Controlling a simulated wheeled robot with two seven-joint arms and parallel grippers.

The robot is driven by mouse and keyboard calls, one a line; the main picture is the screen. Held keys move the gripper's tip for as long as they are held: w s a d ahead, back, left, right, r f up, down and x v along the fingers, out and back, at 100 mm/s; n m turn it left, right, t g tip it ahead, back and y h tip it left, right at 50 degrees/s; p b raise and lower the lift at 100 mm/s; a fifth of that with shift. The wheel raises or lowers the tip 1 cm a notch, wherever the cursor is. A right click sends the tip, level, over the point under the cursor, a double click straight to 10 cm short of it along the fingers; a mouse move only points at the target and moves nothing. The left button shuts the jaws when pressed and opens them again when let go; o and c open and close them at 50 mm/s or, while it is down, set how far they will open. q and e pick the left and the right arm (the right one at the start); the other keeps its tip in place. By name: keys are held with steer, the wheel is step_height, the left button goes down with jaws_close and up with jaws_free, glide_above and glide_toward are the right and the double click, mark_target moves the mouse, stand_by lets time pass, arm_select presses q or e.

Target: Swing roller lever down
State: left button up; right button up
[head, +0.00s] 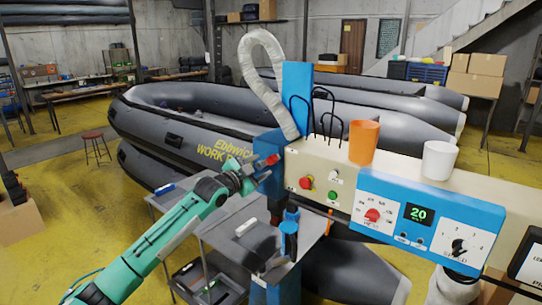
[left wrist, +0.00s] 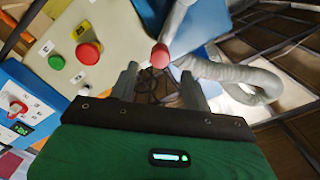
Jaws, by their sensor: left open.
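The roller lever ends in a red knob (head: 271,159) on the left side of the machine, by the blue column. In the left wrist view the red knob (left wrist: 160,56) sits at the end of a light grey rod, just past my fingertips and roughly in line with the gap between them. My left gripper (head: 259,172) is open beside the knob; its two grey fingers (left wrist: 161,85) show apart with nothing clearly held. I cannot tell whether a finger touches the knob. My right gripper is not in view.
The cream panel (head: 318,171) has red and green buttons, and a blue control box (head: 420,214) reads 20. An orange cup (head: 363,141) and a white cup (head: 439,160) stand on top. A grey hose (head: 262,75) loops above. A metal table (head: 262,243) is below my left arm.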

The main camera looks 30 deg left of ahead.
mark_target(270, 161)
arm_select(q)
steer(key=w+p, duration=0.1)
steer(key=w, duration=0.1)
steer(key=w+p, duration=0.1)
steer(key=w, duration=0.2)
steer(key=shift+d+r, duration=0.15)
steer(key=shift+d, duration=0.05)
steer(key=shift+w, duration=0.65)
jaws_close()
